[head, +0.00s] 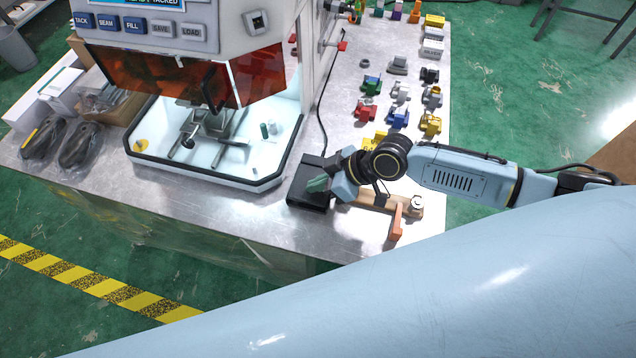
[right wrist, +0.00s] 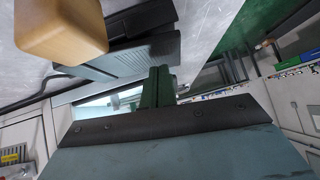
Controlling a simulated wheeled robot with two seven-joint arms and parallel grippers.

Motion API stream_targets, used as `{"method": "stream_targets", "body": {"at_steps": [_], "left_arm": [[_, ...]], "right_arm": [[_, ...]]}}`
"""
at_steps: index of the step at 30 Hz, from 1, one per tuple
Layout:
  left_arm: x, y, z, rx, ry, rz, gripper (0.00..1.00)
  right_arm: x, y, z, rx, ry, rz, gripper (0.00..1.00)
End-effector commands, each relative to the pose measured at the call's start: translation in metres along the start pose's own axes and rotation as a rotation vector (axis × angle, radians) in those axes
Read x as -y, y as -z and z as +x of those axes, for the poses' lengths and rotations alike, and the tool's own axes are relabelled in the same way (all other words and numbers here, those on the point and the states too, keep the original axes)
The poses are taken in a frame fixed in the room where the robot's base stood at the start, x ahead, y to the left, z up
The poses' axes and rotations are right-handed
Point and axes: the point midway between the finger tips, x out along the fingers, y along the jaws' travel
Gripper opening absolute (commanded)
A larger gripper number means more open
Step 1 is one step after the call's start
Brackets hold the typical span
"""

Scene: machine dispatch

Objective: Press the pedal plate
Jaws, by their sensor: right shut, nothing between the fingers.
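The black pedal (head: 307,166) sits on the metal bench, just right of the machine's lit tray. In the right wrist view its ribbed dark plate (right wrist: 133,62) lies close beyond the fingertips. My right gripper (head: 318,184) is shut and empty, its green fingers over the pedal and hiding part of it. The fingers also show in the right wrist view (right wrist: 158,88), pressed together near the plate. I cannot tell whether they touch it. My left gripper is not in view.
The machine's tray (head: 240,165) with its black rim stands left of the pedal. A wooden stand with an orange end (head: 396,222) lies right of the pedal, beneath my right wrist. Several coloured parts stand in rows behind my arm. The bench front left of the pedal is clear.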

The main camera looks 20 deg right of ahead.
Motion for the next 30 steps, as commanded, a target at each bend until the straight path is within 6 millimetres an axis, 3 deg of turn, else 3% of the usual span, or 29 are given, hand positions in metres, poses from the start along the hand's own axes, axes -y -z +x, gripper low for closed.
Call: {"method": "stream_targets", "body": {"at_steps": [13, 21, 30], "left_arm": [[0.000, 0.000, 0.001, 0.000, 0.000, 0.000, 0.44], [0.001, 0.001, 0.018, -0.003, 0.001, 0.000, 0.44], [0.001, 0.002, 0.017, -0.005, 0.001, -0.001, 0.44]], "right_arm": [[0.000, -0.004, 0.004, 0.000, -0.001, -0.001, 0.00], [0.004, -0.022, 0.021, 0.003, 0.001, 0.000, 0.00], [0.007, -0.028, 0.022, 0.017, 0.006, 0.005, 0.00]]}}
